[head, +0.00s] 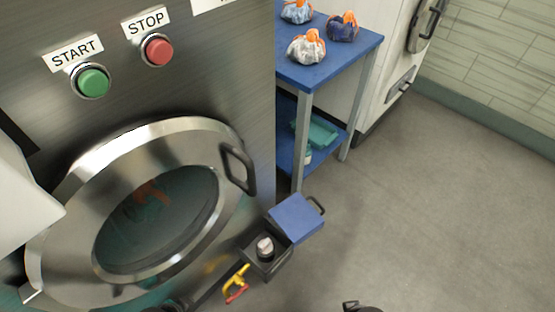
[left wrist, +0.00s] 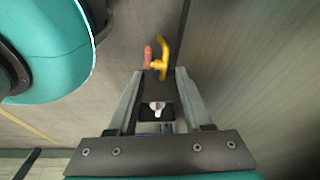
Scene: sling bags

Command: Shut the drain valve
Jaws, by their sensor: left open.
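The drain valve, a yellow fitting (head: 238,277) with a red handle (head: 236,295), sits low at the machine's front, beside a dark open box. In the left wrist view the yellow fitting (left wrist: 162,62) and the red handle (left wrist: 148,57) are just beyond the fingertips. My left gripper (left wrist: 160,74) is open, its two grey fingers spread and apparently empty. It points towards the valve; whether it touches is unclear. The box with a pale knob (left wrist: 157,107) shows between the fingers. My left gripper is not clearly visible in the head view, and my right gripper is not identifiable.
The machine has a round door (head: 150,215), a green START button (head: 90,80) and a red STOP button (head: 157,49). A blue lid (head: 296,217) stands open at the dark box (head: 265,265). A blue table (head: 330,62) holds tied bags. Grey floor (head: 420,190) is clear to the right.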

